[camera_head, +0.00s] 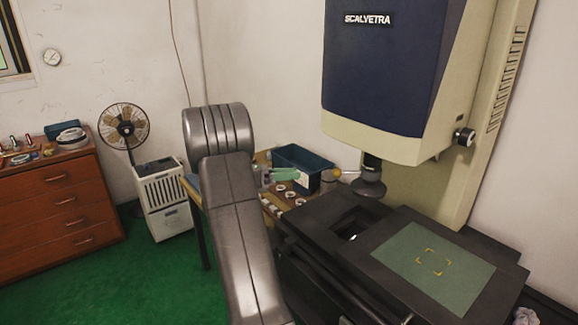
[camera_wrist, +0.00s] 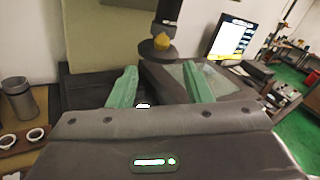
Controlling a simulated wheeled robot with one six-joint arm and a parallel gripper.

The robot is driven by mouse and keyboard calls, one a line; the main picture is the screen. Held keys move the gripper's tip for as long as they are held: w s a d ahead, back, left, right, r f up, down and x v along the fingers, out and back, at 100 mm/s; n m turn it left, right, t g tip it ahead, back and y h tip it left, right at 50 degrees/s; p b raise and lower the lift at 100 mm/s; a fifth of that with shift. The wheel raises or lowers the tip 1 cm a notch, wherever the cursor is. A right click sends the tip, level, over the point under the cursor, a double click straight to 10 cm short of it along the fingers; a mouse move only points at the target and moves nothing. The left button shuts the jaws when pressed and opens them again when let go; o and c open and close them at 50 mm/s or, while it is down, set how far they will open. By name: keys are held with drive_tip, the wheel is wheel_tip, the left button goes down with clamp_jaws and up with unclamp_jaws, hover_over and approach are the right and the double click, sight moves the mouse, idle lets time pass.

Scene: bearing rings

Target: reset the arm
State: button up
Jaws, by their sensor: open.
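My arm reaches away from me in the head view, and my gripper (camera_head: 288,173) is beside the dark teal bin (camera_head: 318,183). In the wrist view my gripper (camera_wrist: 160,80) has its two green fingers spread wide, with nothing held between them. Beyond the fingers are the black machine bed and the machine's round dark probe. Several bearing rings (camera_head: 281,188) sit on a brown board below the gripper. Two rings (camera_wrist: 36,134) also show at the left edge of the wrist view. My arm hides part of the table.
The large blue and cream machine (camera_head: 395,80) stands right of my arm, with a green plate (camera_head: 450,280) on its bed. A grey cylinder (camera_wrist: 17,97) stands near the rings. A fan (camera_head: 123,127), a white unit (camera_head: 165,205) and a drawer cabinet (camera_head: 55,205) are at left. Green floor lies clear between.

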sight(337, 172)
drive_tip(key=d+p, duration=0.1)
drive_tip(key=d, duration=0.3)
drive_tip(key=w+d, duration=0.1)
drive_tip(key=d, duration=0.4)
drive_tip(key=d+p, duration=0.1)
drive_tip(key=d, duration=0.3)
drive_tip(key=shift+w+d+p, duration=0.2)
drive_tip(key=shift+d+p, duration=0.15)
drive_tip(key=shift+s, duration=0.1)
